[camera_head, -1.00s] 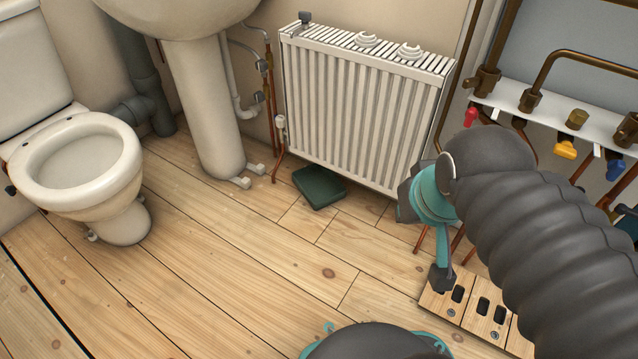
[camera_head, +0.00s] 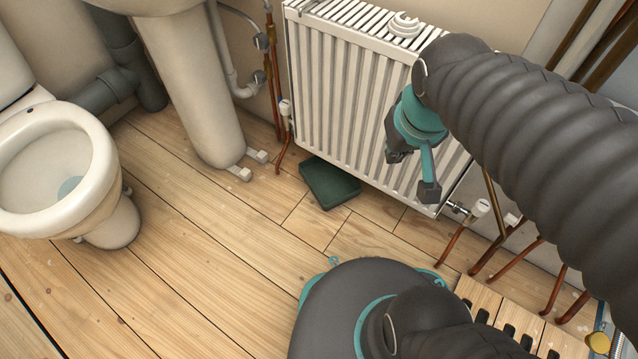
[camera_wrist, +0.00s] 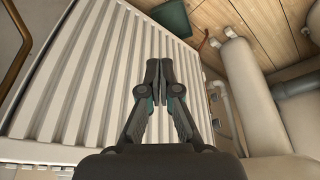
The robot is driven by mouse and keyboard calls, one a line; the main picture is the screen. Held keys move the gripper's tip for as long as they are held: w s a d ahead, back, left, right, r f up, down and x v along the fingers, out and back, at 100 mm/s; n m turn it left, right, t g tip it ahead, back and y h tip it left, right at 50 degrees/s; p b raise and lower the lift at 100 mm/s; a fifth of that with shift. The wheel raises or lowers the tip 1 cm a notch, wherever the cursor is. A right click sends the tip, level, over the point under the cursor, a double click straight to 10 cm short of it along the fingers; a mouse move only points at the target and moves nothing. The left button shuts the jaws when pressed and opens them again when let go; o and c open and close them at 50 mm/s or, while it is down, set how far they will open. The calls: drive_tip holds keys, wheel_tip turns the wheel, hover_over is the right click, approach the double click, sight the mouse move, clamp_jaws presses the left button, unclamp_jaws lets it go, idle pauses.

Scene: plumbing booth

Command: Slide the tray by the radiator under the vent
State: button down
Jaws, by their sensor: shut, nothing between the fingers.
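The dark green tray (camera_head: 330,182) lies flat on the floorboards at the foot of the white radiator (camera_head: 350,90), near its left end. The tray also shows at the top of the wrist view (camera_wrist: 172,20). My gripper (camera_wrist: 159,70) is shut and empty, with the radiator's ribbed panel behind it. In the head view my gripper (camera_head: 398,155) is in front of the radiator's right part, above and right of the tray, apart from it. My arm covers the radiator's upper right.
A valve with copper pipe (camera_head: 285,110) stands at the radiator's left end; another valve (camera_head: 480,207) and pipes are at its lower right. The basin pedestal (camera_head: 200,90) and toilet (camera_head: 60,170) are on the left. The floor in front of the tray is clear.

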drive_tip(key=w+a+f+g+h, duration=0.1)
drive_tip(key=w+a+f+g, duration=0.2)
drive_tip(key=f, duration=0.4)
drive_tip(key=w+a+f+g+h, duration=0.1)
drive_tip(key=w+a+f, duration=0.1)
drive_tip(key=w+f, duration=0.35)
drive_tip(key=m+t+h+b, duration=0.2)
drive_tip(key=m+b, duration=0.1)
drive_tip(key=m, duration=1.2)
approach(318, 188)
drive_tip(key=s+d+f, duration=0.2)
drive_tip(key=d+f, duration=0.1)
drive_tip(key=shift+s+d+f, duration=0.1)
drive_tip(key=shift+f, duration=0.05)
